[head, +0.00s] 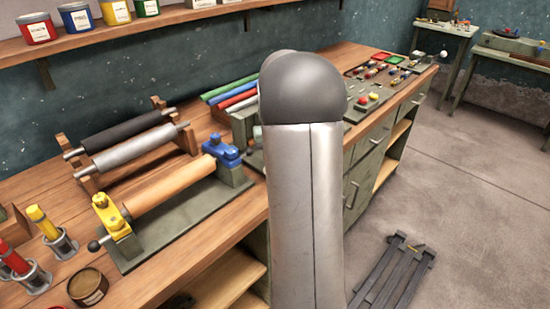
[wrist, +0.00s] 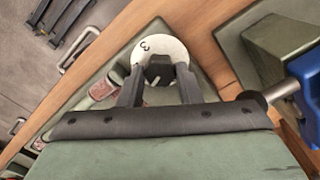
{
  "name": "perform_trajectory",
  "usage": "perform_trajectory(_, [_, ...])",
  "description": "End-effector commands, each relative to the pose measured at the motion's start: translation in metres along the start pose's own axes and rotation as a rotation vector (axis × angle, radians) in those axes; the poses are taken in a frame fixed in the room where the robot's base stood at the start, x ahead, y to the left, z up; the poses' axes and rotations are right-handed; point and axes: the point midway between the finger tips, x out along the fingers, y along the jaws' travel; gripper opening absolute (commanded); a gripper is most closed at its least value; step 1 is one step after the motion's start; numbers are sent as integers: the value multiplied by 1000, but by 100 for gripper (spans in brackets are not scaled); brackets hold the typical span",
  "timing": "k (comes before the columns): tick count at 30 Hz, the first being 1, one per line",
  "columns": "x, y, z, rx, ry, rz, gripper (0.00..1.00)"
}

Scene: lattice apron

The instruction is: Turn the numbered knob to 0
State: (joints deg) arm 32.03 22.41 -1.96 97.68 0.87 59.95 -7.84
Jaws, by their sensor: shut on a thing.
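The numbered knob shows in the wrist view as a pale round dial (wrist: 172,47) with a dark grip at its centre. A digit that looks like 3 is readable on the dial's upper left; the other marks are hidden or too small to read. A short light line shows on the dark grip. My gripper (wrist: 160,78) is over the dial, its two dark fingers on either side of the grip and shut on it. In the head view my arm hides the knob and the gripper.
A blue bracket (wrist: 305,100) with a metal rod is close on the right in the wrist view. In the head view, a roller stand (head: 165,190) is on the wooden bench left of my arm. A slatted rack (head: 395,275) lies on the floor.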

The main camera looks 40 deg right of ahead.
Motion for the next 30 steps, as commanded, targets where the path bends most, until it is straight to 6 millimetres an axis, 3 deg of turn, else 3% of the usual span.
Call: perform_trajectory(30, [-2,0,-1,-957,3,2,8])
